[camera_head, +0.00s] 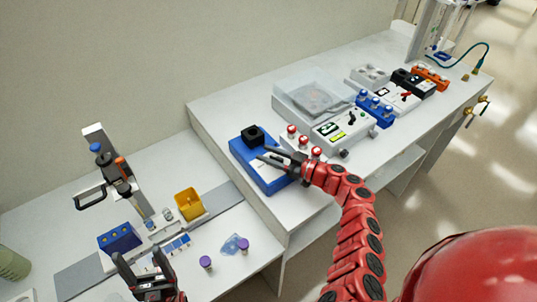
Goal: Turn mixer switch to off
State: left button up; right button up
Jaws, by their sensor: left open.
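A blue box-shaped device with a black square cup on top, which looks like the mixer (243,152), sits at the near left end of the raised white bench. My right gripper (262,154) is over the front part of this device, close to its top face. Its dark fingers point left, just in front of the black cup (253,136). The switch cannot be made out; the fingers cover part of the top. Whether they touch it, or how far apart they are, is unclear. My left gripper (142,264) is open and empty over the lower table at the bottom.
Red-topped bottles (291,131), a clear-lidded box (312,95) and a white switch panel (340,131) stand right of the blue device. The lower table holds a microscope-like stand (118,165), a yellow bin (189,204), a blue rack (119,238) and purple-capped pieces (206,262).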

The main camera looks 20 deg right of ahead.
jog(key=b+v, duration=0.3)
jog(key=v, duration=1.4)
jog(key=shift+d, duration=0.2)
jog(key=shift+s, duration=0.15)
